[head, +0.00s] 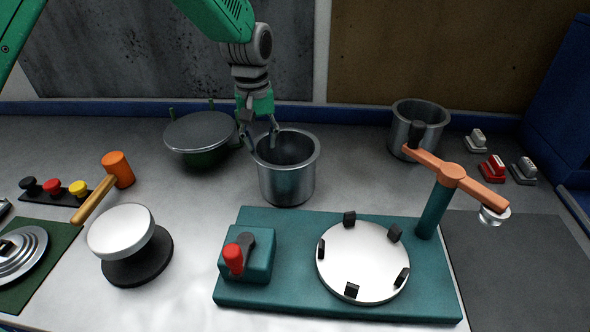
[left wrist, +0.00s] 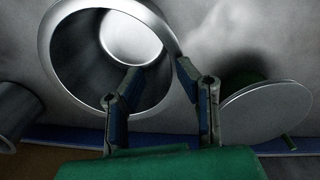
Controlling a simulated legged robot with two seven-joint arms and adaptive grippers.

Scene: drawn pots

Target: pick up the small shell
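A metal shell (head: 287,185), an open cylindrical cup with a rim, stands upright behind the teal fixture. It also shows in the left wrist view (left wrist: 75,75), its mouth facing the camera. A second metal shell (head: 418,135) stands at the back right; I cannot tell for certain which is smaller. My left gripper (head: 262,146) is open at the near shell's left rim. Its fingers (left wrist: 159,68) appear on either side of the rim, one over the mouth and one outside; I cannot tell whether they touch. My right gripper is not in view.
A dark green pot with a grey lid (head: 200,132) stands close left of the gripper. The teal fixture (head: 300,295) with a round plate and orange arm (head: 452,172) lies in front. A mallet (head: 117,170) and small clamps (head: 492,168) lie at the sides.

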